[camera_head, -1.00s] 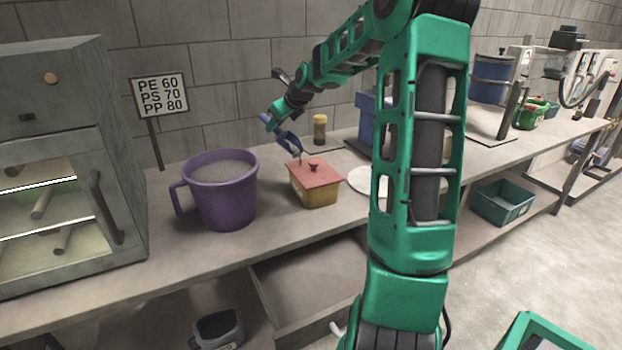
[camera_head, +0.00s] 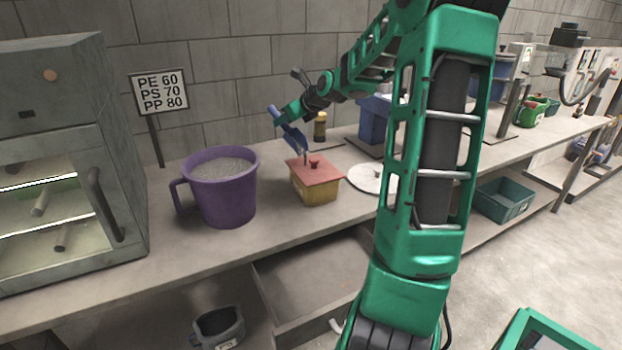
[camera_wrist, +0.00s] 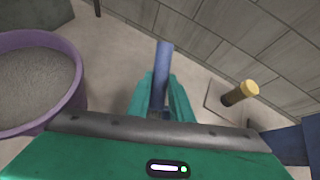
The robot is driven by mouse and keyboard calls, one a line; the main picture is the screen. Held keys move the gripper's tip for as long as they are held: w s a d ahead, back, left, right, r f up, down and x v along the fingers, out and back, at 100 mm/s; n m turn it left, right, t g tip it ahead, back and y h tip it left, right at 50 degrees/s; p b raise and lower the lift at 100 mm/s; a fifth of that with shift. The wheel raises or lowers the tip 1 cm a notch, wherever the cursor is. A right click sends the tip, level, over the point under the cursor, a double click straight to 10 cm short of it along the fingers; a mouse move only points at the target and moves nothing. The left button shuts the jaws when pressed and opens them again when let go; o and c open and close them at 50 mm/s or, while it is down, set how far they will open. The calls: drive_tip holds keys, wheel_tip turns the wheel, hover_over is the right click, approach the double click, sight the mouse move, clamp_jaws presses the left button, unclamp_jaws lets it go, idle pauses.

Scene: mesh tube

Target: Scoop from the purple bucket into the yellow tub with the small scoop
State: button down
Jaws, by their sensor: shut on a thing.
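The purple bucket (camera_head: 228,195) stands on the bench, nearly full of grey granules; it also shows at the left of the wrist view (camera_wrist: 72,108). The yellow tub (camera_head: 316,192) stands to its right, with a red knobbed lid (camera_head: 314,170) on top. My gripper (camera_head: 284,116) is behind and above the tub, shut on a blue tool, which I take for the small scoop (camera_head: 294,138). Its blue shaft (camera_wrist: 162,75) points away between my green fingers in the wrist view. Whether the scoop holds granules cannot be seen. The tub is not visible in the wrist view.
A round white plate (camera_head: 368,178) lies right of the tub. A yellow-capped jar (camera_head: 320,126) and a blue container (camera_head: 374,120) stand behind. A sign (camera_head: 160,93) rises behind the bucket, and a grey cabinet (camera_head: 60,160) fills the left end.

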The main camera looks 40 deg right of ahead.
drive_tip(key=shift+s+d+r+t+p, duration=0.1)
drive_tip(key=shift+s+d+r+t, duration=0.1)
drive_tip(key=shift+s+t, duration=0.3)
drive_tip(key=shift+s+d+r+t+p, duration=0.15)
drive_tip(key=shift+s+t, duration=0.15)
drive_tip(key=shift+s, duration=0.45)
drive_tip(key=shift+s+d+r+t+p, duration=0.1)
drive_tip(key=shift+s+d+r+t, duration=0.1)
drive_tip(key=shift+s+t, duration=0.3)
drive_tip(key=s+d+m+t, duration=0.3)
drive_tip(key=s+t, duration=0.8)
drive_tip(key=s, duration=0.2)
drive_tip(key=shift+s+t, duration=0.3)
drive_tip(key=shift+t, duration=0.1)
drive_tip(key=shift+a+r, duration=0.1)
drive_tip(key=shift+r, duration=0.1)
drive_tip(key=shift+w+a+r+n+g, duration=0.15)
drive_tip(key=shift+w+r+g, duration=0.1)
drive_tip(key=shift+w+g, duration=0.3)
drive_tip(key=shift+w+a+r+n+g, duration=0.1)
drive_tip(key=shift+w+r+n+g, duration=0.1)
drive_tip(key=shift+w+g, duration=0.3)
drive_tip(key=shift+w+r+g, duration=0.15)
drive_tip(key=shift+r+g, duration=0.05)
drive_tip(key=shift+g, duration=0.05)
